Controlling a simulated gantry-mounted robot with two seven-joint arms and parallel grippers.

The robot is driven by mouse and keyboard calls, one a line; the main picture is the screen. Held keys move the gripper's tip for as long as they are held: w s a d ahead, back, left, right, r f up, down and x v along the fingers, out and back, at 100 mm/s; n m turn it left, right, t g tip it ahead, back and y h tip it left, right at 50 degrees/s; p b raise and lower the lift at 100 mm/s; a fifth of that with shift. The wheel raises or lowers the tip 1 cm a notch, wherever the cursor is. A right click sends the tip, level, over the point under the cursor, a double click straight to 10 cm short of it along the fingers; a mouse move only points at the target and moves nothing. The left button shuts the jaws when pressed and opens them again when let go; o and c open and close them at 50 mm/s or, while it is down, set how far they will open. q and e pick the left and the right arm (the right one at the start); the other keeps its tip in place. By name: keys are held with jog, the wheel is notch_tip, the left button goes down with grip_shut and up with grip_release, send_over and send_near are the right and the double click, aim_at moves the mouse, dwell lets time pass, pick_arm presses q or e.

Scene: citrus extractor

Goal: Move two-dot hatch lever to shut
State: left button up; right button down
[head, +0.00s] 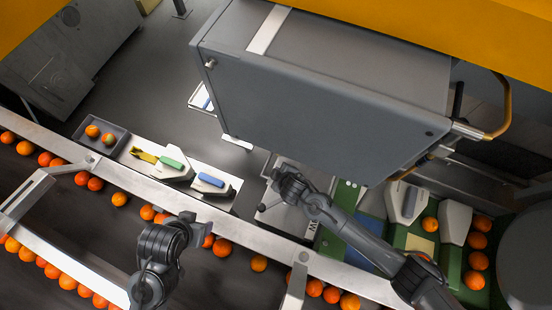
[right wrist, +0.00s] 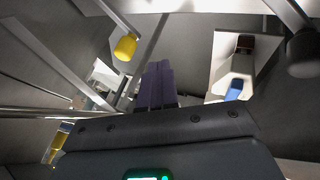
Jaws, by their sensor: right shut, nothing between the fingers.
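In the right wrist view a lever with a yellow knob (right wrist: 125,47) hangs at upper left, and one with a dark knob (right wrist: 303,52) is at upper right. I cannot make out dots on either, so I cannot tell which is the two-dot hatch lever. My right gripper (right wrist: 157,85) is shut and empty between them, apart from both in the picture. In the head view my right arm's end (head: 287,183) is over a pale panel (head: 290,215) below the grey machine housing; its fingertips are hard to see. My left gripper (head: 188,222) is over the conveyor; its fingers are unclear.
The large grey housing (head: 320,90) overhangs the work area. Green-topped (head: 172,163) and blue-topped (head: 212,181) units stand on the ledge left of the panel. A tray (head: 122,140) holds oranges. Oranges line the conveyor (head: 215,275). Pale units (head: 405,203) stand at right.

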pick_arm(q)
notch_tip(320, 180, down, 3)
jog(key=shift+a+b, duration=0.15)
jog(key=shift+b, duration=1)
jog(key=shift+f+b, duration=0.55)
jog(key=shift+w+f, duration=0.1)
jog(key=shift+f, duration=0.05)
pick_arm(e)
jog(key=w+f, duration=0.4)
jog(key=w, duration=0.3)
jog(key=shift+a+f, duration=0.3)
jog(key=shift+w, duration=0.2)
